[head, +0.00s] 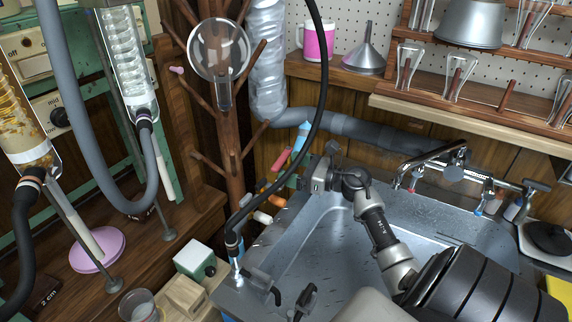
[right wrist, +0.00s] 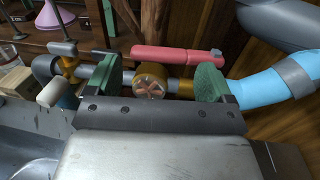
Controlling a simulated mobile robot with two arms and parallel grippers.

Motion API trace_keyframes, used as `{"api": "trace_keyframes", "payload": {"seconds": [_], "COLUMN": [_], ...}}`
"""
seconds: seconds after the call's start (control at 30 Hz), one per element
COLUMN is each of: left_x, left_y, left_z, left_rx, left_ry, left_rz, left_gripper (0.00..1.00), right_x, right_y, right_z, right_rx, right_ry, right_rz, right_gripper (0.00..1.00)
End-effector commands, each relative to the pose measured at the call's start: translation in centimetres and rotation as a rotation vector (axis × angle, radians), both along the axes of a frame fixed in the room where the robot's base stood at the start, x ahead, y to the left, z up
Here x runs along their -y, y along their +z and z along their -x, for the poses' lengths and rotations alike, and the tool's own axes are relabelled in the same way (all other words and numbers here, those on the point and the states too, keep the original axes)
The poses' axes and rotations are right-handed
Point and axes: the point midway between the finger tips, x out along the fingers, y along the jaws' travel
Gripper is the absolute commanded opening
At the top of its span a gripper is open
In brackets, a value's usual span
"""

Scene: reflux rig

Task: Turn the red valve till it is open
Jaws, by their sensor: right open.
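The red valve's lever (right wrist: 175,57) is a long pinkish-red bar. In the right wrist view it lies nearly level, roughly along the brass pipe, just beyond my right gripper (right wrist: 157,80). A round brass fitting (right wrist: 150,80) with a reddish cross shows below the lever, in the gap between the green finger pads. In the head view the red lever (head: 281,159) stands out slanted behind the sink's left back corner, with my right gripper (head: 298,183) close to its right. The right gripper is open, its pads apart from the lever. My left gripper is not seen.
A light blue hose (right wrist: 270,90) joins the pipe at right. A white handle (right wrist: 50,92) is at left. The metal sink (head: 310,255) lies under my right arm. A wooden peg stand (head: 229,150) and a hanging black hose (head: 318,100) are close by.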

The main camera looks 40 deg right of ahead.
Motion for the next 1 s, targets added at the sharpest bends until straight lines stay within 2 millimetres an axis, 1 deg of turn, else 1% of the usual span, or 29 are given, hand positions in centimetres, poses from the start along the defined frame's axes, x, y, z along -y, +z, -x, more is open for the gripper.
{"api": "trace_keyframes", "payload": {"seconds": [0.03,0.1,0.2,0.5,0.57,0.8,0.87,1.0], "left_x": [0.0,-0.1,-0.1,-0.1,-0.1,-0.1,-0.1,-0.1], "left_y": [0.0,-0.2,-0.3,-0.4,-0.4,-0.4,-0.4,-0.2], "left_z": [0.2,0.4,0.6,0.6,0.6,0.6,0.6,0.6], "left_rx": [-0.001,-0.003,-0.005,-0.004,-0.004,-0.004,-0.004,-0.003], "left_ry": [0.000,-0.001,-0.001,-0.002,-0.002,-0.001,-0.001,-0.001], "left_rz": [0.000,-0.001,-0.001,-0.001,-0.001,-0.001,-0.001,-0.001], "left_gripper": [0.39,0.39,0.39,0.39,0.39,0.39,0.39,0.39], "right_x": [-0.3,-0.5,-0.8,-0.9,-0.9,-0.9,-0.9,-1.4], "right_y": [0.1,0.0,0.0,-0.1,-0.1,0.0,0.0,0.0], "right_z": [-0.7,-1.3,-1.9,-2.0,-2.0,-2.0,-2.0,-2.5], "right_rx": [0.002,0.001,0.000,0.000,0.000,0.000,0.000,-0.001], "right_ry": [0.000,0.000,0.001,0.000,0.000,0.000,0.000,-0.008], "right_rz": [-0.002,-0.003,-0.001,-0.001,-0.001,-0.001,-0.001,-0.002], "right_gripper": [0.83,0.83,0.83,0.83,0.75,0.39,0.29,0.29]}}
